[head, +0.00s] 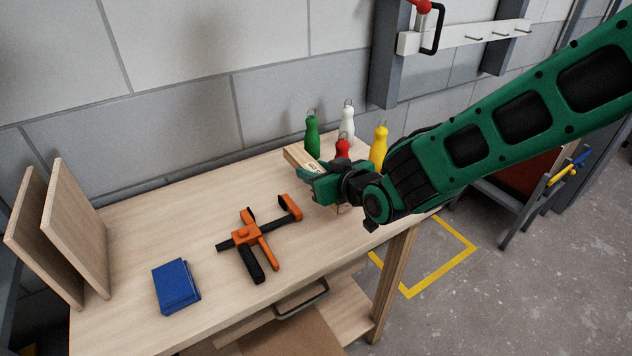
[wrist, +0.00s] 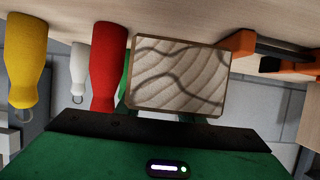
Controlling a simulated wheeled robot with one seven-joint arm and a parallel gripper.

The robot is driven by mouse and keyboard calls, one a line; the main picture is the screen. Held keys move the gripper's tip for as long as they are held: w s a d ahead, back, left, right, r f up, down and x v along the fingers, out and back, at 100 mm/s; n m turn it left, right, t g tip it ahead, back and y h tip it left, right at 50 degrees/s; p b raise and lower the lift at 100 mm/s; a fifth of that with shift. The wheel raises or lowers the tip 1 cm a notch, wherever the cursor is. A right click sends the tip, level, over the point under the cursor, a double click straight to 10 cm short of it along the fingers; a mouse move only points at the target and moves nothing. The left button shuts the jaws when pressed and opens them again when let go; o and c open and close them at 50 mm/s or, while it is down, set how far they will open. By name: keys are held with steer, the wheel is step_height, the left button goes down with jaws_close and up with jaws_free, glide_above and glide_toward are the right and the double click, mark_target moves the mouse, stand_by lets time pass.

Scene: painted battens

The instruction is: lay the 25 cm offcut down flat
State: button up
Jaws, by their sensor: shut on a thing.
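The offcut (head: 296,155) is a pale wooden block at the back right of the bench, partly hidden by my gripper. In the wrist view its end grain (wrist: 180,75) faces the camera as a rectangle with dark wavy lines. My gripper (head: 314,172) is shut on the offcut. The block looks to lie roughly level, its length running away from the wrist. I cannot tell whether its underside touches the bench. Its middle is hidden by the gripper.
Green (head: 312,134), white (head: 347,123), red (head: 343,149) and yellow (head: 379,146) bottle-shaped things with wire loops stand close by the gripper. An orange and black clamp (head: 246,235), a blue book (head: 176,286) and upright boards (head: 75,225) are on the bench (head: 150,225). Bare bench lies left of the clamp.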

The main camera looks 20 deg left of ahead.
steer(key=s+a+r, duration=0.3)
steer(key=s+r, duration=0.3)
steer(key=s, duration=0.5)
steer(key=shift+s+r, duration=0.15)
steer(key=shift+r, duration=0.15)
